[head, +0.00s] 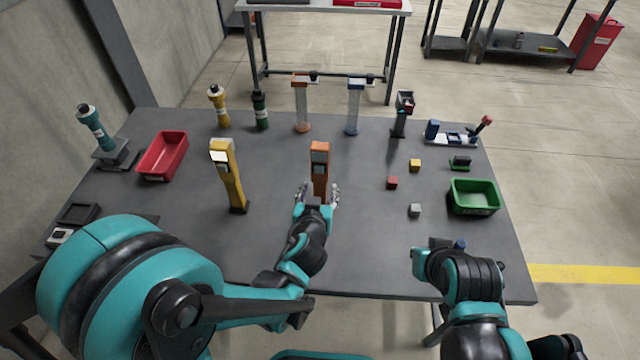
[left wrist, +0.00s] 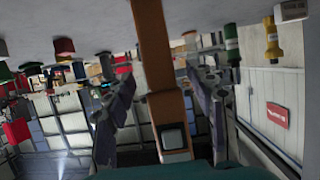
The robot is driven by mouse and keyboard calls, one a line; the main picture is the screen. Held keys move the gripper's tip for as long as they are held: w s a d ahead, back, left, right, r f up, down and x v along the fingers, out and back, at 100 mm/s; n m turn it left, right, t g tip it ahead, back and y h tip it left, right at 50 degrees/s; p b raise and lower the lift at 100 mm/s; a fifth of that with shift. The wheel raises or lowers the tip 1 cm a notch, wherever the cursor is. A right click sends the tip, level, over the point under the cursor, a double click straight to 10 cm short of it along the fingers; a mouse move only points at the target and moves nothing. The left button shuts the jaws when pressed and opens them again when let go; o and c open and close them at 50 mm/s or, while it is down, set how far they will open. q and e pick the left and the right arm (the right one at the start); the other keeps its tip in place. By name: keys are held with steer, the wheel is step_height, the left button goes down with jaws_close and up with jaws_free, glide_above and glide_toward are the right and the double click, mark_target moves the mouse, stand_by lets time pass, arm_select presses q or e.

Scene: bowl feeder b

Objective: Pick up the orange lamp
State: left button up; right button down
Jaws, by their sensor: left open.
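The orange lamp (head: 320,158) stands upright on the grey table, near the middle, with a dark and pale panel on its upper body. My left gripper (head: 318,194) is open at the lamp's lower part, its fingers to either side. In the left wrist view, which is upside down, the orange lamp (left wrist: 157,65) rises between the two spread fingers of the left gripper (left wrist: 158,82). I cannot tell whether either finger touches it. The lamp's base is hidden behind the gripper in the head view. My right gripper (head: 438,252) is at the table's front right; its jaws are unclear.
A similar yellow lamp (head: 231,180) stands left of the orange one. A red bin (head: 162,156) is at left, a green bin (head: 474,197) at right. Small cubes, including a red one (head: 392,182), lie right of the lamp. Several upright items line the back.

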mark_target(319, 176)
arm_select(q)
steer(key=shift+w+f, duration=0.2)
steer(key=shift+w, duration=0.2)
steer(key=shift+r, duration=0.1)
jaws_close()
steer(key=shift+r, duration=0.1)
step_height(319, 176, up, 5)
steer(key=p, duration=0.3)
steer(key=shift+f, duration=0.2)
steer(key=s+d+r+p, duration=0.4)
steer(key=s+d+r, duration=0.1)
steer(key=d, duration=0.5)
steer(key=shift+d+r, duration=0.3)
steer(key=shift+r, duration=0.3)
steer(key=shift+a, duration=0.1)
